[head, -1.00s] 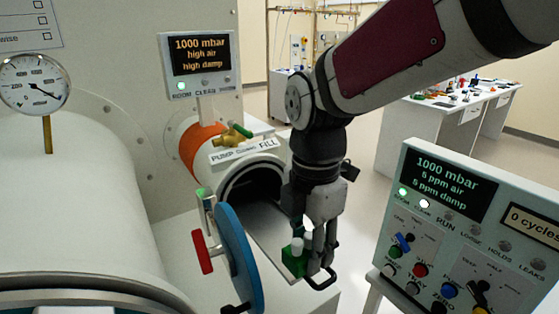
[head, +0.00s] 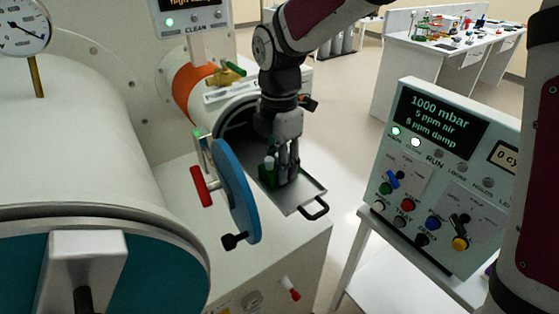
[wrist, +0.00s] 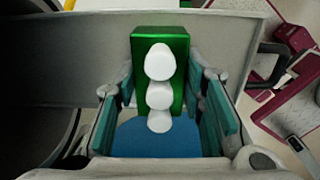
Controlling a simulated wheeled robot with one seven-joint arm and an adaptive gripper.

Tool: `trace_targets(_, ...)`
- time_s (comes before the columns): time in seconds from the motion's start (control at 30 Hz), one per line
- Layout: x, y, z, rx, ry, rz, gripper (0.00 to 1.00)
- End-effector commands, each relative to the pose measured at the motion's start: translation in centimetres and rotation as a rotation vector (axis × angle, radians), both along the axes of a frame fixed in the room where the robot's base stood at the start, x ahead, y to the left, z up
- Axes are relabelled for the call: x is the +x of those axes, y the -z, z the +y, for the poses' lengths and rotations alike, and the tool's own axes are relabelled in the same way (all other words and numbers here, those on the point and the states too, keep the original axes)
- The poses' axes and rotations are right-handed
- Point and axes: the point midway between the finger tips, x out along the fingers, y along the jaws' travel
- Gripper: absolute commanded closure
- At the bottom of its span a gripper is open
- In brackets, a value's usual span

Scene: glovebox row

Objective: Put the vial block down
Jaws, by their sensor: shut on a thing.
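The vial block (head: 268,171) is green with white-capped vials. In the wrist view the green block (wrist: 176,42) sits between the teal finger pads, with a row of white caps (wrist: 160,95) on it. My gripper (head: 284,172) points down and is shut on the block. The block is over the pulled-out metal tray (head: 297,195) in front of the small port's round opening (head: 236,128). I cannot tell whether the block's bottom touches the tray.
The blue round door (head: 235,190) stands open left of the tray, with a red handle (head: 201,186). A black handle (head: 313,209) is at the tray's front. A control panel (head: 440,180) stands to the right. The tray's front part is bare.

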Motion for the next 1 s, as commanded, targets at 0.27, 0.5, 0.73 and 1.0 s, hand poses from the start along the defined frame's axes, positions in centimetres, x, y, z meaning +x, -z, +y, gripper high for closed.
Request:
trace_targets(0.27,0.0,0.2,0.0,0.001,0.0,-0.001,1.0)
trace_targets(0.5,0.0,0.2,0.0,0.001,0.0,-0.001,0.44)
trace_targets(0.73,0.0,0.0,0.0,0.0,0.0,-0.001,0.44)
trace_targets(1.0,0.2,-3.7,0.0,0.001,-0.001,-0.007,0.44)
